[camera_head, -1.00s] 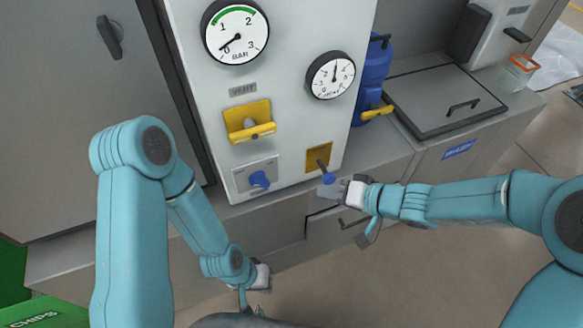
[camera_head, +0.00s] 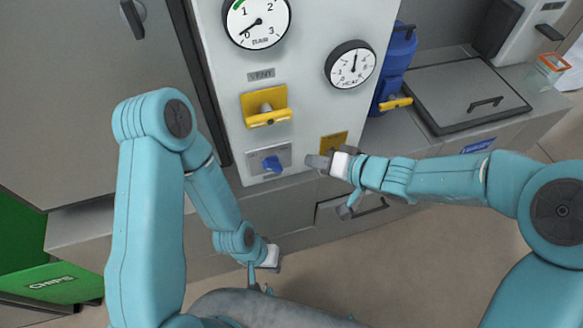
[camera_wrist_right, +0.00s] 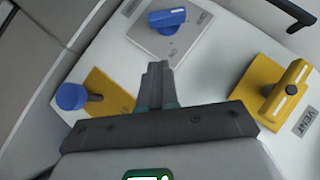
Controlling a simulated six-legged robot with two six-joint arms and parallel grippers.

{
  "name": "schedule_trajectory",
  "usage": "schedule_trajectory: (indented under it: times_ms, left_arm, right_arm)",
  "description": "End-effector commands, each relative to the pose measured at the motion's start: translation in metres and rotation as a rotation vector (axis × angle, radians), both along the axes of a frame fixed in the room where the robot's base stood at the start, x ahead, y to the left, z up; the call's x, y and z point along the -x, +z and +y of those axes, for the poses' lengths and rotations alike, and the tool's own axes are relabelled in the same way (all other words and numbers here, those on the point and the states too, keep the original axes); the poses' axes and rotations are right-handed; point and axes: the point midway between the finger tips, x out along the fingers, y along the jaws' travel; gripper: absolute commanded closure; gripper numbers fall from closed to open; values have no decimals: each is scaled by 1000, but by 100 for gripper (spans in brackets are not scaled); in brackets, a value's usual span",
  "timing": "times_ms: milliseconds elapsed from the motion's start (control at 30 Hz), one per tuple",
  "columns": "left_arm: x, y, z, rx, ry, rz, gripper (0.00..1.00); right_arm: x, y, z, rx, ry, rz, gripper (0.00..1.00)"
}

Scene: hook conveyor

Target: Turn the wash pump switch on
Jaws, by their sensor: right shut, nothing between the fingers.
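A blue rotary knob (camera_head: 272,163) sits on a grey plate (camera_head: 285,153) low on the white panel; it seems to be the switch. In the right wrist view the knob (camera_wrist_right: 167,20) has its handle lying roughly level, pointing at a small label at the plate's right edge. The labels are too small to read surely. My right gripper (camera_head: 312,161) is shut and empty, right of the knob and apart from it. In the wrist view its fingertips (camera_wrist_right: 156,68) point toward the plate's lower edge. My left gripper (camera_head: 262,285) hangs low, away from the panel; its jaws are unclear.
A lever with a blue ball (camera_wrist_right: 72,96) stands on a yellow plate (camera_wrist_right: 108,92), close beside my right gripper. A yellow vent handle (camera_head: 268,118) juts out above the knob. Two gauges (camera_head: 257,20) (camera_head: 350,64) are higher up. A grey ledge (camera_head: 240,207) runs below the panel.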

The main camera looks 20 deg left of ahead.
Motion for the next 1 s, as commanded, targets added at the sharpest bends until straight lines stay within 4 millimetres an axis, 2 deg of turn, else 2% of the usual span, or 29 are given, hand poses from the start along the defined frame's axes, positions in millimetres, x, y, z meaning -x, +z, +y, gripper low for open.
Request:
schedule_trajectory:
  times_ms: [33, 200, 400, 1000]
  left_arm:
    - [0, -3, 0, 0, 0, 0, 100]
    - [0, -5, 0, 0, 0, 0, 100]
    - [0, -14, 0, 0, 0, 0, 100]
    - [0, -14, 0, 0, 0, 0, 100]
  right_arm:
    - [-4, -8, 10, 0, 3, 2, 100]
    - [-14, -25, 38, 0, 2, 1, 100]
    - [-2, -45, 54, 0, 1, 2, 100]
    - [1, -51, 59, -5, -1, 3, 100]
